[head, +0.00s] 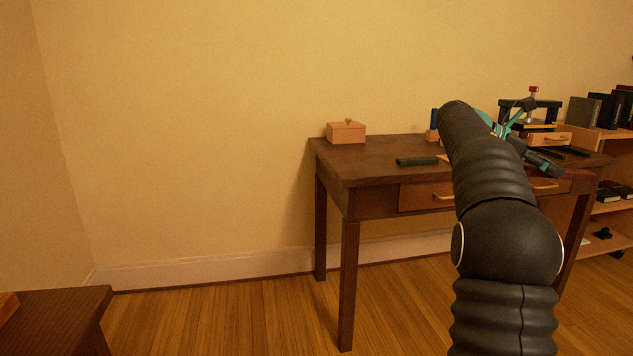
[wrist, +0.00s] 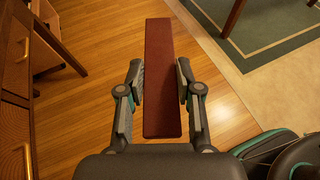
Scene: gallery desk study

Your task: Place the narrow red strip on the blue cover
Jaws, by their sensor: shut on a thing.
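The narrow red strip (wrist: 161,90) is a long, flat dark red bar, lying lengthwise between the fingers in the wrist view. My gripper (wrist: 160,70) is shut on it, one finger along each long side. In the head view my gripper (head: 543,162) shows small beside the front of the desk, partly behind my arm. No blue cover can be clearly made out. A small blue thing (head: 434,117) stands at the back of the desk, partly hidden by my arm, and I cannot tell what it is.
The dark wooden desk (head: 380,150) bears a lidded wooden box (head: 346,132) and a dark green bar (head: 417,161). Its drawer fronts (wrist: 15,60) are at left in the wrist view. Wooden floor (wrist: 100,30) and a green rug (wrist: 270,30) lie below. Shelves with books (head: 585,112) stand right.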

